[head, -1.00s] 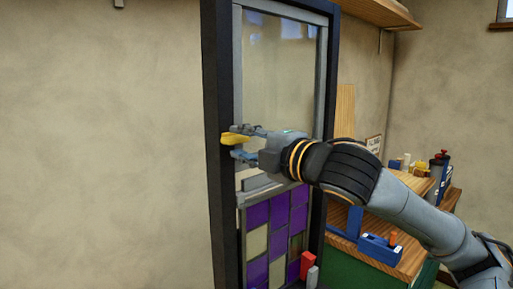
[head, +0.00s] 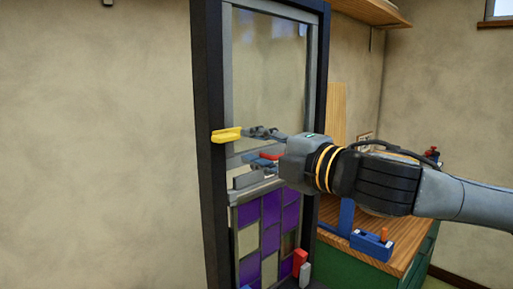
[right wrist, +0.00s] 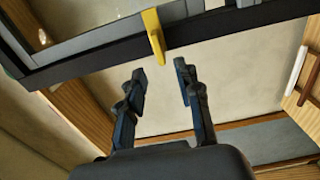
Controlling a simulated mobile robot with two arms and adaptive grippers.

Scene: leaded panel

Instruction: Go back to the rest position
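My right gripper (head: 264,151) is in front of the leaded panel (head: 264,237), whose lower part has purple and pale panes and whose upper part is clear. In the right wrist view the two fingers (right wrist: 160,82) stand apart with nothing between them. A yellow piece (head: 226,135) sits on the dark frame (head: 207,185), just left of the fingertips. It also shows in the right wrist view (right wrist: 154,35), beyond the fingertips and apart from them. My left gripper is in neither view.
A wooden bench (head: 402,262) stands to the right, with a blue tool (head: 371,243) on it. A red block (head: 299,258) and a grey block (head: 305,273) are at the panel's lower right. A wooden shelf (head: 370,12) is above. The wall at left is bare.

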